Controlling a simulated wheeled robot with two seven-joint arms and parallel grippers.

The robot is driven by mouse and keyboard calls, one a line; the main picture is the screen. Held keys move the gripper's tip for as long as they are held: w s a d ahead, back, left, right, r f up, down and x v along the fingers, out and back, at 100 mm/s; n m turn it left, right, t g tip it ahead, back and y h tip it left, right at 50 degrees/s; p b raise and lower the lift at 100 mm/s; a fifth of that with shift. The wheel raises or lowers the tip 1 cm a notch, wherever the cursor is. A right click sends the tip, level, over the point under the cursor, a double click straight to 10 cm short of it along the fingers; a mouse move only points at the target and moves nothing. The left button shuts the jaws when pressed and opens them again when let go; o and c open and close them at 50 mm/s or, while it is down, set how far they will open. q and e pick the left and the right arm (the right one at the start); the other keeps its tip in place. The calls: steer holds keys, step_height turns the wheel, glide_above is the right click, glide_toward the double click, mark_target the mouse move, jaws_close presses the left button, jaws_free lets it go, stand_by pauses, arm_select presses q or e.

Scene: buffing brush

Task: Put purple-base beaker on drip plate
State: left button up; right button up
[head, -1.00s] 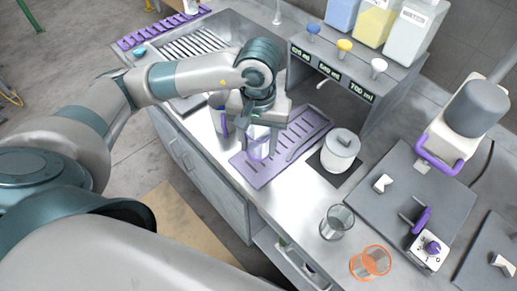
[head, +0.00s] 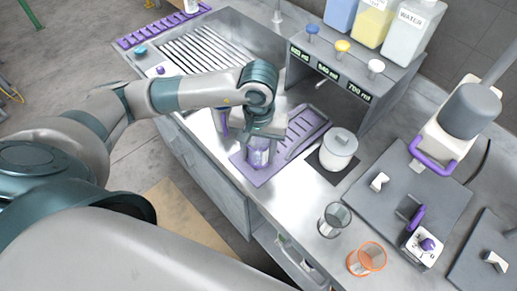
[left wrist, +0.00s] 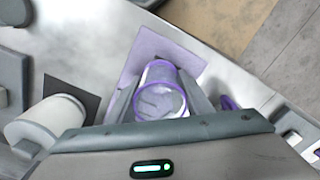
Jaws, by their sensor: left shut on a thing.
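The purple-base beaker (head: 258,158) is clear with purple edging and stands about upright in my left gripper (head: 261,150). The gripper is shut on it, one finger on each side. The beaker is over the near end of the purple slotted drip plate (head: 304,126); I cannot tell whether its bottom touches. In the left wrist view the beaker (left wrist: 161,92) sits between the fingers, with the drip plate (left wrist: 144,52) below and around it. My gripper and forearm hide part of the plate in the head view. My right gripper is not in view.
A white lidded pot (head: 339,149) is right of the plate. A clear beaker (head: 335,219) and an orange-rimmed beaker (head: 367,258) stand nearer. The dispenser (head: 335,75) rises behind.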

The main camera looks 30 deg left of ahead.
arm_select(q)
steer(key=shift+f, duration=0.15)
steer(key=o, duration=1.1)
steer(key=shift+r, duration=0.4)
steer(key=shift+r+b, duration=0.35)
steer(key=shift+r, duration=0.05)
steer(key=shift+r+b, duration=1.65)
steer(key=shift+r, duration=3.75)
